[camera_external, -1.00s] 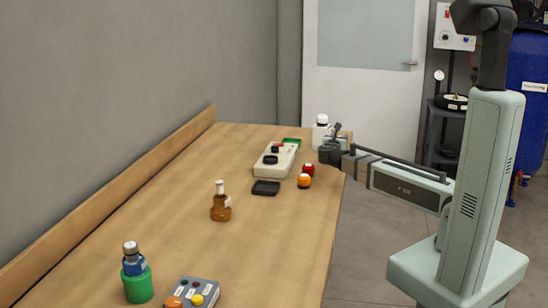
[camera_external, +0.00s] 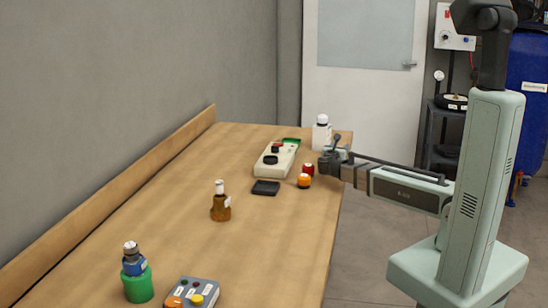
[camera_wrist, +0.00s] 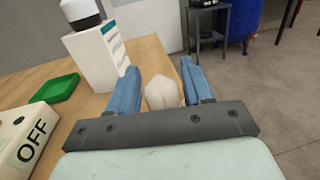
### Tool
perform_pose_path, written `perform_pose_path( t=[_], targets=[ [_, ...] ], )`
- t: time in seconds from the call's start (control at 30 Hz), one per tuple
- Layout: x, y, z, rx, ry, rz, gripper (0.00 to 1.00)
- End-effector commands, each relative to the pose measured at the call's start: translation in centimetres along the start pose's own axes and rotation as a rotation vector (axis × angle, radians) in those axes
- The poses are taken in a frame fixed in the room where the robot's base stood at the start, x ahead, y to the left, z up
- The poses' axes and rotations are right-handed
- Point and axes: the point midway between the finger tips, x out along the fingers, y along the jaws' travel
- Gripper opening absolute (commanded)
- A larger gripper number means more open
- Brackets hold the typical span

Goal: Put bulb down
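A pale, rounded bulb (camera_wrist: 163,92) lies between the two blue fingers of my gripper (camera_wrist: 162,82) in the wrist view. It fills almost all of the gap, and the fingers look shut on it. My gripper (camera_external: 329,158) is low at the far right edge of the wooden table, just in front of a white bottle. The bulb cannot be made out in the external view. Whether it touches the table is hard to tell.
The white bottle (camera_external: 321,135) with a label stands close by, left of my fingers in the wrist view (camera_wrist: 97,57). A green tray (camera_wrist: 54,88) and a beige box marked OFF (camera_wrist: 28,138) lie further left. Red (camera_external: 308,168) and orange (camera_external: 304,181) round things sit near the edge.

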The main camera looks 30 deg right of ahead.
Motion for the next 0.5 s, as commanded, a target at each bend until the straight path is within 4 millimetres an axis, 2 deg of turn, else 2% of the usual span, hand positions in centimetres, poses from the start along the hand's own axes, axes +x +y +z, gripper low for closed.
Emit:
perform_pose_path(
  t=[0.03, 0.13, 0.5],
  targets=[
    [0.0, 0.0, 0.0, 0.0, 0.0, 0.0, 0.55],
    [0.0, 0.0, 0.0, 0.0, 0.0, 0.0, 0.65],
    [-0.07, -0.02, 0.41, 0.001, 0.0, 0.0, 0.65]
  ],
)
